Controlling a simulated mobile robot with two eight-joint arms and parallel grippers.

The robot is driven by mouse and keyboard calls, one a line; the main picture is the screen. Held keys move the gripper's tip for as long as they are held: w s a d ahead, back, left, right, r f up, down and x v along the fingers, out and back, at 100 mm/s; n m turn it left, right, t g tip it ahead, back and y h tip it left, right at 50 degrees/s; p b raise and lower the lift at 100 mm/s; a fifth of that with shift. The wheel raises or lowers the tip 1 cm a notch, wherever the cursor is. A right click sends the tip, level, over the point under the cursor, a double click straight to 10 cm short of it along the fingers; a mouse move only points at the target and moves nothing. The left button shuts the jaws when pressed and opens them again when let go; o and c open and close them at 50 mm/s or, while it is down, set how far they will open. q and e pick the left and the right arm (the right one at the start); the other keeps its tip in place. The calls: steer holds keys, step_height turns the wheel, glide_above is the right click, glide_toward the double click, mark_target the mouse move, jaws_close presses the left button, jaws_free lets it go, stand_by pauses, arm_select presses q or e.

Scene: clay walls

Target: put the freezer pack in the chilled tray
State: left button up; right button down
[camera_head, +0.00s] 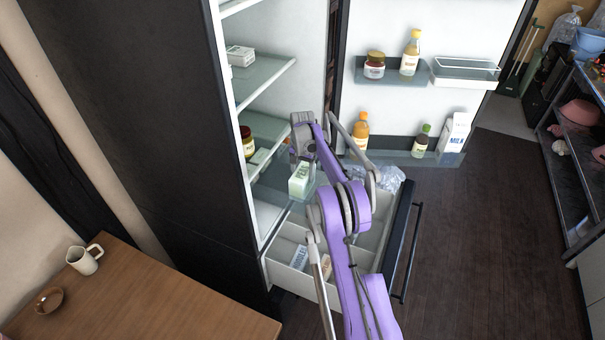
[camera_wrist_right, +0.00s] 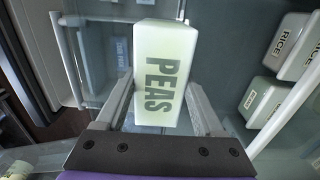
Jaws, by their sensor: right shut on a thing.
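My right gripper (camera_head: 303,158) is shut on a pale green-white carton, the freezer pack (camera_head: 299,182), in front of the open fridge and above the drawer's back left part. In the right wrist view the pack (camera_wrist_right: 165,75) reads PEAS and stands between the two fingers (camera_wrist_right: 165,105). A clear, rimmed tray (camera_head: 465,82) hangs empty on the upper part of the open door, to the right of the bottles. I cannot tell for sure whether it is the chilled tray. My left gripper is in neither view.
The open lower drawer (camera_head: 287,277) has dividers and holds packs and a clear bag (camera_head: 388,178). My arm hides part of it. Glass shelves (camera_head: 265,82) hold cartons and a jar. The door's lower shelf holds bottles and a milk carton (camera_head: 454,135). A wooden table (camera_head: 150,300) stands left.

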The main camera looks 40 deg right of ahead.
jaws_free()
step_height(320, 180, up, 12)
steer(key=p, duration=0.1)
steer(key=shift+r, duration=0.2)
stand_by(0.4)
